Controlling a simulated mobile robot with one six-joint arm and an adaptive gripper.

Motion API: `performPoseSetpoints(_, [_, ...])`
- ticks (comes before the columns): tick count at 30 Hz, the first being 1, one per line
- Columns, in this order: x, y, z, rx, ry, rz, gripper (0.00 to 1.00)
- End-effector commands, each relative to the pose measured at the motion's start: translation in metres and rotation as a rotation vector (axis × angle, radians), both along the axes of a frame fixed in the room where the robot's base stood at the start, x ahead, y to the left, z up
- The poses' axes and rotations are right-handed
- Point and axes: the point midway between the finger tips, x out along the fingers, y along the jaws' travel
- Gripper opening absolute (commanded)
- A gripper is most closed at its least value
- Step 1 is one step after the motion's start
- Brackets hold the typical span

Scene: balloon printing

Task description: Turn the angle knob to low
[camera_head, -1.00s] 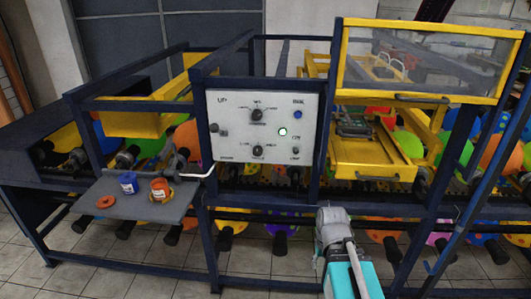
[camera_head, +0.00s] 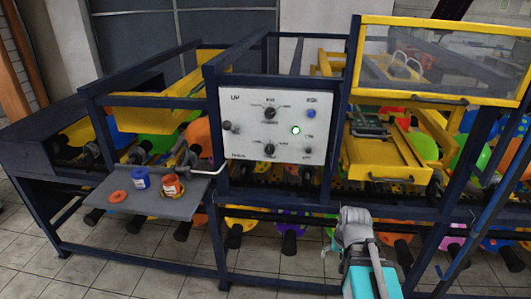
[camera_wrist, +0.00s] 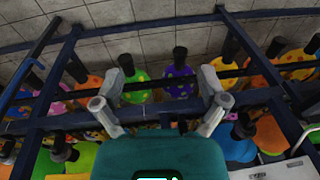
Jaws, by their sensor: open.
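A white control panel (camera_head: 243,105) is fixed to the dark blue frame in the head view. It carries a black knob at the upper middle (camera_head: 270,113), a black knob at the lower middle (camera_head: 269,150), a black control at the left (camera_head: 228,127) and a small one at the lower right (camera_head: 308,150). The labels are too small to read, so I cannot tell which is the angle knob. In the wrist view my gripper (camera_wrist: 160,102) is open and empty, with balloons and frame bars beyond its fingers. It touches no knob, and the panel's knobs are not in the wrist view.
A green-lit button (camera_head: 296,130) and a blue button (camera_head: 311,113) share the panel. A grey shelf (camera_head: 140,205) with small paint pots juts out at the left. A yellow-framed clear guard (camera_head: 440,60) stands at the right. Tiled floor is free in front.

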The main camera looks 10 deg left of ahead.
Motion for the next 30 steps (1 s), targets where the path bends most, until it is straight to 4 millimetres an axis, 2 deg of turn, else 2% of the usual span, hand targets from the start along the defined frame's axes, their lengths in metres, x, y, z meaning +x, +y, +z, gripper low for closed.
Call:
performPoseSetpoints(4, [0.039,0.042,0.003,0.14,-0.129,-0.081,0.93])
performPoseSetpoints(8, [0.077,0.087,0.016,0.317,-0.252,-0.193,0.93])
performPoseSetpoints(12, [0.114,0.134,0.037,0.538,-0.358,-0.34,0.93])
performPoseSetpoints(18, [0.158,0.188,0.076,0.875,-0.448,-0.582,0.93])
performPoseSetpoints(24, [0.192,0.224,0.114,1.222,-0.468,-0.857,0.93])
performPoseSetpoints(30, [0.218,0.243,0.141,1.557,-0.425,-1.165,0.93])
